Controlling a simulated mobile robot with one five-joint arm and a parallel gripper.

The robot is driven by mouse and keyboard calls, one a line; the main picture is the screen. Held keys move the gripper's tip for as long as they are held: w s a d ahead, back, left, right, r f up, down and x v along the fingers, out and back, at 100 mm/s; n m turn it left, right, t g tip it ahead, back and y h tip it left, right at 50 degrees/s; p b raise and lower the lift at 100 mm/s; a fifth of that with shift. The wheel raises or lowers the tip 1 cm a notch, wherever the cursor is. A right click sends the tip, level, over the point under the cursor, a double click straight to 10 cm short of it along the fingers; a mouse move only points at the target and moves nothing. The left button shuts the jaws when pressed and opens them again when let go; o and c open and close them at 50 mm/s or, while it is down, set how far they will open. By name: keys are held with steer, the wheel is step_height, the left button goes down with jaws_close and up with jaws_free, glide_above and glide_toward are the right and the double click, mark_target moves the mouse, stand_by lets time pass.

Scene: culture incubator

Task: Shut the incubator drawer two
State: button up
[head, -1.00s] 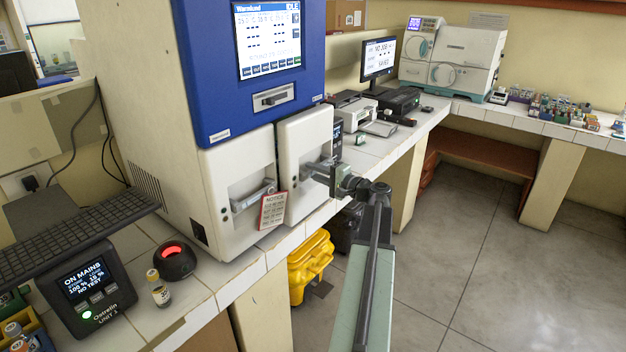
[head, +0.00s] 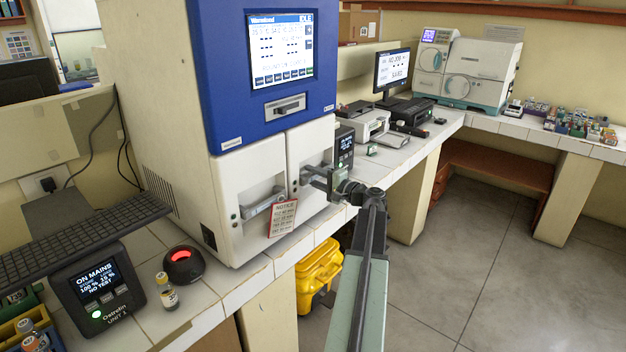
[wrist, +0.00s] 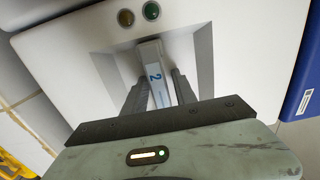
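Drawer two (head: 312,155) is the right-hand white drawer front of the incubator (head: 163,75). It now looks about level with the left drawer front (head: 245,183) beside it; any small remaining gap is too fine to tell. Its handle, marked with a blue 2 (wrist: 154,76), lies between the two fingers of my gripper (wrist: 159,88) in the wrist view. The fingers appear closed against the handle's sides. In the head view my gripper (head: 318,177) is at drawer two's recess and partly hides the handle.
A notice card (head: 282,218) hangs at the left drawer. A yellow bin (head: 318,268) stands below the bench. A small bottle (head: 167,292) and a round device with a red light (head: 183,265) stand on the bench at left. The floor at right is clear.

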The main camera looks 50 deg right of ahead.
steer(key=s, duration=0.8)
steer(key=shift+a, duration=0.25)
